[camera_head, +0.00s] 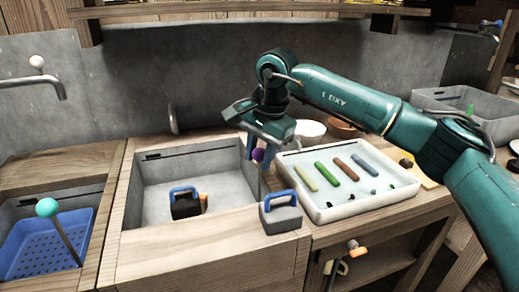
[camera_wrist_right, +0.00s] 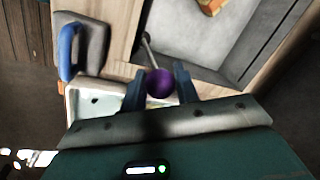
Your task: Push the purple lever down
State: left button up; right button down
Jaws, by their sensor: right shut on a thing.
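The purple lever has a round purple knob (camera_head: 258,154) on a thin grey rod, at the right edge of the sunken grey basin. My right gripper (camera_head: 264,152) comes down from above with its fingers around the knob. In the right wrist view the purple knob (camera_wrist_right: 159,83) sits between the two blue fingers of my right gripper (camera_wrist_right: 159,80), which is shut on it. The rod runs away from the knob towards the basin edge and looks tilted there. My left gripper is not in view.
A grey block with a blue handle (camera_head: 281,213) stands on the wood close to the lever. A dark one (camera_head: 185,205) sits in the basin (camera_head: 150,172). A white tray (camera_head: 320,211) with coloured bars lies right.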

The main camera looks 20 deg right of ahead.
jog(key=shift+f, duration=0.3)
jog(key=c, duration=1.1)
grip_release()
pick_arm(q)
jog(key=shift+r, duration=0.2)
pick_arm(e)
jog(key=shift+r, duration=0.1)
jog(key=shift+r, duration=0.1)
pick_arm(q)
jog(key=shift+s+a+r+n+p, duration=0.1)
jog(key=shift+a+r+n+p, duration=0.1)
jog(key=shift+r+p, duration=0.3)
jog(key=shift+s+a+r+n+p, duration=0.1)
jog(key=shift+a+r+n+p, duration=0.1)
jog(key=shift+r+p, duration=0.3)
pick_arm(e)
jog(key=v, duration=1.3)
jog(key=shift+w, duration=0.15)
